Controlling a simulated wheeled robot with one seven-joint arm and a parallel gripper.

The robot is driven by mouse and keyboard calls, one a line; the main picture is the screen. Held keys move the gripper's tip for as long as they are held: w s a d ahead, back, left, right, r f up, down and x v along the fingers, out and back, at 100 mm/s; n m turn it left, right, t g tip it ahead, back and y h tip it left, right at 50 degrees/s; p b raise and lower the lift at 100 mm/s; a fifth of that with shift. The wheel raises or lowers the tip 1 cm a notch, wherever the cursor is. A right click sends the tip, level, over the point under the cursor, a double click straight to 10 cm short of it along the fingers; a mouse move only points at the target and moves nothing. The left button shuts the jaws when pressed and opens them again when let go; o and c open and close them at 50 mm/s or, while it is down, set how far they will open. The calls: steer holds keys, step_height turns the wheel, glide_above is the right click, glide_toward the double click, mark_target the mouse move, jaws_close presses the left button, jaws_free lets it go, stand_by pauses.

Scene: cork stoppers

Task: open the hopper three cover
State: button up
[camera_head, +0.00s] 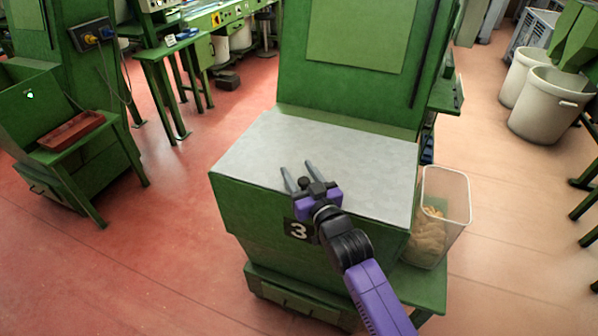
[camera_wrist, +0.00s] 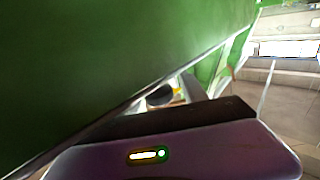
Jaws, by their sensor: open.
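The hopper three cover (camera_head: 365,150) is a flat grey sheet lying closed on top of the green hopper (camera_head: 245,205), which bears a black plate with a white 3 (camera_head: 298,230). My gripper (camera_head: 299,171) is open, its two thin fingers pointing away from me over the cover's front part. In the head view the purple gripper body overlaps the cover's front edge; I cannot tell whether the fingers touch the cover. The wrist view shows a large green surface (camera_wrist: 100,60) close by with a pale edge, and the cover is not clearly recognisable there. Nothing is seen between the fingers.
A clear bin of corks (camera_head: 432,235) stands at the hopper's right on a green ledge. A tall green machine panel (camera_head: 350,40) rises behind the cover. Pale bins (camera_head: 545,105) stand at the far right. A green table with a red tray (camera_head: 72,131) is at the left. Red floor lies between.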

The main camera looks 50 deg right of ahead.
jaws_close()
stand_by(1.4)
